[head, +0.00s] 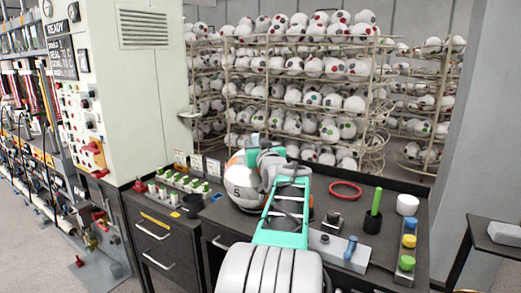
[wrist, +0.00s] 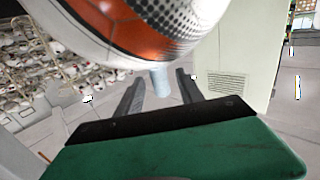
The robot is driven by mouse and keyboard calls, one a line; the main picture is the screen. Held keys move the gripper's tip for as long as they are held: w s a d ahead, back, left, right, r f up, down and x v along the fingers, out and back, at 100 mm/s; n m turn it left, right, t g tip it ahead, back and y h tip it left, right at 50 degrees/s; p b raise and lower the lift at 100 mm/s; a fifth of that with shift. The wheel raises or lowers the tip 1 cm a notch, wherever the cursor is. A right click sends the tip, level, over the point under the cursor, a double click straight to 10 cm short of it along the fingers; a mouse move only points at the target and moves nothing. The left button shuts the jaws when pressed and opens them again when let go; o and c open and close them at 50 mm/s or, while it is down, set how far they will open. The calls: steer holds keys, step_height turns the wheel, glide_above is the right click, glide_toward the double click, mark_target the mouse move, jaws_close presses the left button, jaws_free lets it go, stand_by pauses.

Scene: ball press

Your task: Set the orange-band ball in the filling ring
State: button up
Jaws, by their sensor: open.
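The orange-band ball (head: 238,186) is white with an orange patch, a dark number and dotted shading. It sits at the bench's back left, partly hidden by my arm. In the wrist view the ball (wrist: 150,28) fills the top, very close. My gripper (wrist: 160,78) is open, its two dark fingers apart below the ball's edge in that picture. A pale blue cylinder (wrist: 161,82) shows between the fingers against the ball's edge; I cannot tell if anything touches. A red ring (head: 345,190) lies flat on the bench; I cannot tell if it is the filling ring.
The dark bench (head: 325,205) holds a green stick in a black cup (head: 373,215), a white cylinder (head: 407,204), a row of coloured buttons (head: 408,246) and a grey block with a blue knob (head: 345,250). A tall pale cabinet (head: 140,90) stands left.

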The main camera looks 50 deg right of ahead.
steer(key=b+v, duration=0.3)
steer(key=v, duration=0.9)
steer(key=w+a+f+n+g+y, duration=0.15)
steer(key=w+a+f+y, duration=0.25)
steer(key=w+a+f, duration=0.5)
steer(key=w+a+f+n+g+y, duration=0.15)
steer(key=a+f+y, duration=0.4)
steer(key=a, duration=0.75)
steer(key=s+a+f+n+g+y, duration=0.1)
steer(key=s+a+f+n+g, duration=0.2)
steer(key=a+f, duration=1)
steer(key=s+a+f+n+g+y, duration=0.1)
steer(key=s+a+f+g, duration=0.4)
steer(key=s+a, duration=0.6)
steer(key=shift+s+a+f+n, duration=0.15)
steer(key=shift+a+f+n, duration=0.1)
steer(key=shift+f+n, duration=0.25)
steer(key=shift+r, duration=0.1)
